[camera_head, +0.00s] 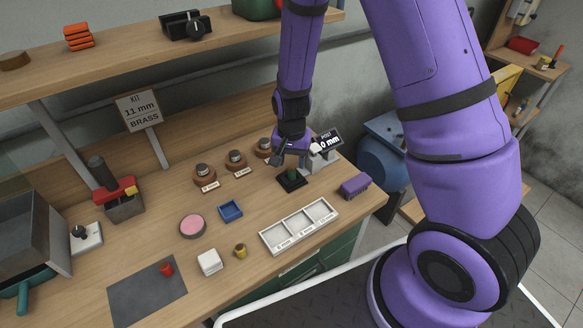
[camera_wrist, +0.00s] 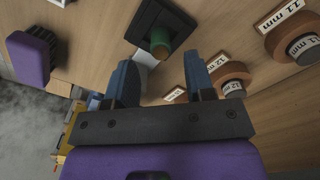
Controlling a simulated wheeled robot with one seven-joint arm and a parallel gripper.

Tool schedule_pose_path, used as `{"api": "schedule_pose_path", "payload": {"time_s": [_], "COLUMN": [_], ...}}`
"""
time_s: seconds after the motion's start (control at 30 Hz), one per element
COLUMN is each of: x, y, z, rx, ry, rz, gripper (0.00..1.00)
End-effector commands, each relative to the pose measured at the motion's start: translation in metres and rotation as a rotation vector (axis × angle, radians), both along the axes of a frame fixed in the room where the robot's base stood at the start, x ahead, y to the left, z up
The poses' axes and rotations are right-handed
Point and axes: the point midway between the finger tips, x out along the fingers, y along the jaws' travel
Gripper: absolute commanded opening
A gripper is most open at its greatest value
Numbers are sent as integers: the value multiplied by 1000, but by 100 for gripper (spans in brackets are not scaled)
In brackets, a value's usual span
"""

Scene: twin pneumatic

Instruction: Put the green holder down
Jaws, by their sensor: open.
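The green holder (camera_head: 292,175) stands upright on a black square base (camera_head: 291,185) on the wooden bench, below my gripper (camera_head: 290,162). In the wrist view the green holder (camera_wrist: 160,42) shows as a green cylinder on the black base (camera_wrist: 150,15), just beyond the fingertips. My gripper (camera_wrist: 161,70) is open, its two blue-grey fingers apart with nothing between them. The holder looks clear of both fingers. In the head view the hand hides part of the area around its top.
A white tray with compartments (camera_head: 268,236) lies in front, and a purple brush (camera_head: 355,186) to the right. Several round brown stands (camera_head: 205,175) with size labels line the left.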

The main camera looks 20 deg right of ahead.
Motion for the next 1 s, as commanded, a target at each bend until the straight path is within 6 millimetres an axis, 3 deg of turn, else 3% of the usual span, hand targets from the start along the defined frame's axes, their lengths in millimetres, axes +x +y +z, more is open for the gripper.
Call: {"api": "schedule_pose_path", "payload": {"time_s": [0.2,0.4,0.77,0.87,1.0], "x": [1,1,-1,-3,-12], "y": [0,0,0,-3,-8], "z": [39,66,82,98,140], "rx": [1,1,4,14,40], "ry": [-4,-3,-4,-20,-65], "rz": [1,0,4,20,75], "gripper": [49,49,49,49,49]}}
